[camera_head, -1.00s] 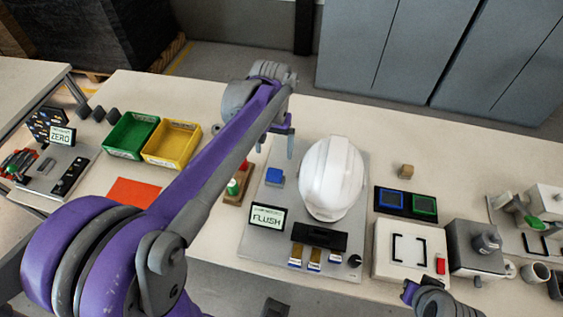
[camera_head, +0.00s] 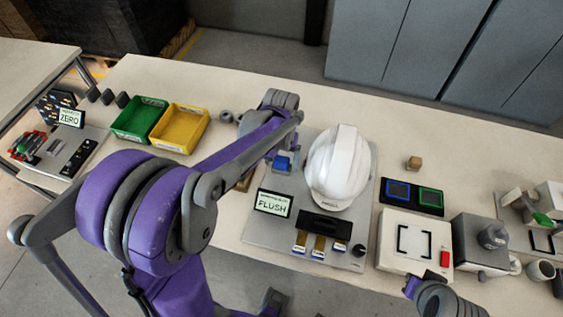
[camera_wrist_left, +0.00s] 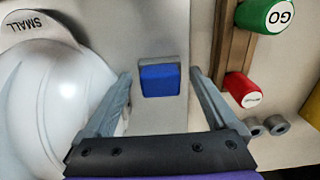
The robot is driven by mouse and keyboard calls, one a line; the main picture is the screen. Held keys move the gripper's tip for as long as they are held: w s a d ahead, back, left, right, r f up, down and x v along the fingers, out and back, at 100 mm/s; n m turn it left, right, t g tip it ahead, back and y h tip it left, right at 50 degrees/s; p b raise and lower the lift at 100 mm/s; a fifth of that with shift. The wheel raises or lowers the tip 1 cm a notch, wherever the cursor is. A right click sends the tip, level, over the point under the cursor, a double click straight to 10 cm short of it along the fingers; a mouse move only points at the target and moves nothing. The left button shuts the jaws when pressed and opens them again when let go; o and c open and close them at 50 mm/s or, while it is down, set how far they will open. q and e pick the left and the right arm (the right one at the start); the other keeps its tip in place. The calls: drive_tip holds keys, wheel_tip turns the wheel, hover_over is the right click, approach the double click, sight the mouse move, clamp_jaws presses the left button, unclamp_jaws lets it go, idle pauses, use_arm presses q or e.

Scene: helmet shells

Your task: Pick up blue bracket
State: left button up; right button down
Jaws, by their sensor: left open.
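The blue bracket (camera_head: 282,163) is a small blue block on the grey plate, left of the white helmet shell (camera_head: 339,168). In the left wrist view the blue bracket (camera_wrist_left: 160,80) shows a flat blue face with a grey edge behind it. My left gripper (camera_wrist_left: 161,76) is open, with one finger on each side of the bracket and visible gaps between. Whether the fingers are level with it in height I cannot tell. In the head view my left gripper (camera_head: 282,148) is over the bracket, partly hidden by its own arm.
The helmet (camera_wrist_left: 45,90) is close beside one finger. A FLUSH sign (camera_head: 273,203) stands in front of the bracket. A yellow bin (camera_head: 180,128) is farther left.

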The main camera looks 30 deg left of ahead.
use_arm(q)
drive_tip(key=c, duration=1.2)
drive_tip(key=shift+r, duration=0.1)
